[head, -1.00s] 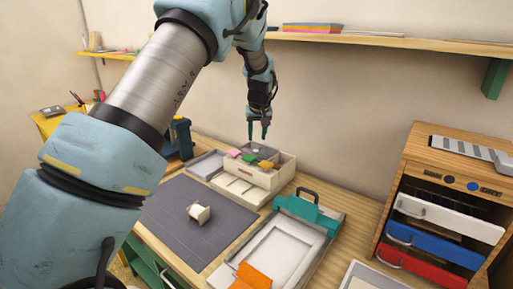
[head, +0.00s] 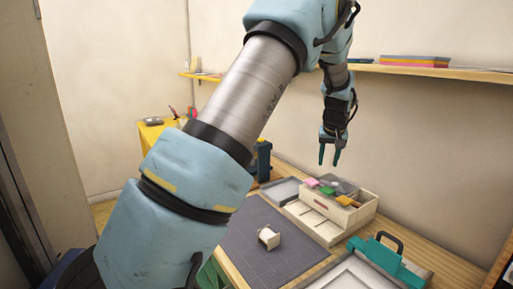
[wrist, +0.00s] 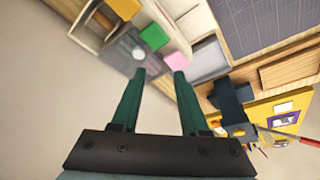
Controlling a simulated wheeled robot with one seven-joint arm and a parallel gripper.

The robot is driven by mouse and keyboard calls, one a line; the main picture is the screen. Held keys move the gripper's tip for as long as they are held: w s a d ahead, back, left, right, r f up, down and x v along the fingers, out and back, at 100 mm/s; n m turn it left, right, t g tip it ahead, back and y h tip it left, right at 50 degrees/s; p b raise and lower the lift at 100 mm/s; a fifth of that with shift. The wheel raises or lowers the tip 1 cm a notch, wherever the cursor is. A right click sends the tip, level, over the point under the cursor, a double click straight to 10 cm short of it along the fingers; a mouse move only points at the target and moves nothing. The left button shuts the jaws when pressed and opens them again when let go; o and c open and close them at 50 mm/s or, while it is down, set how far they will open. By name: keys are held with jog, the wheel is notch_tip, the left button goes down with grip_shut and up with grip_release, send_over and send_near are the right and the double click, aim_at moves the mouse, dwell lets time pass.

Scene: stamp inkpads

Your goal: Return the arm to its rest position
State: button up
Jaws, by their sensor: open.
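My gripper (head: 329,155) is open and empty, fingers pointing down, in the air above the back of the table in the head view. Its two green fingers show apart in the wrist view (wrist: 158,85), with nothing between them. Below it stands a cream box (head: 352,218) with pink, green and orange pads in its compartments. The pink pad (wrist: 177,59) and green pad (wrist: 154,36) also show in the wrist view. My arm spans the middle of the head view and hides part of the table.
A wall shelf (head: 420,71) runs behind my arm.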

jog(key=s+a+n+g, duration=0.1)
jog(key=s+a, duration=0.3)
jog(key=a, duration=0.8)
jog(key=s+a, duration=0.3)
jog(key=a, duration=0.8)
jog(key=s+a+f+g, duration=0.1)
jog(key=s+a, duration=1.2)
jog(key=s, duration=0.2)
jog(key=shift+s+f+n+y, duration=0.3)
jog(key=shift+s+n+y, duration=0.05)
jog(key=shift+n+y, duration=0.05)
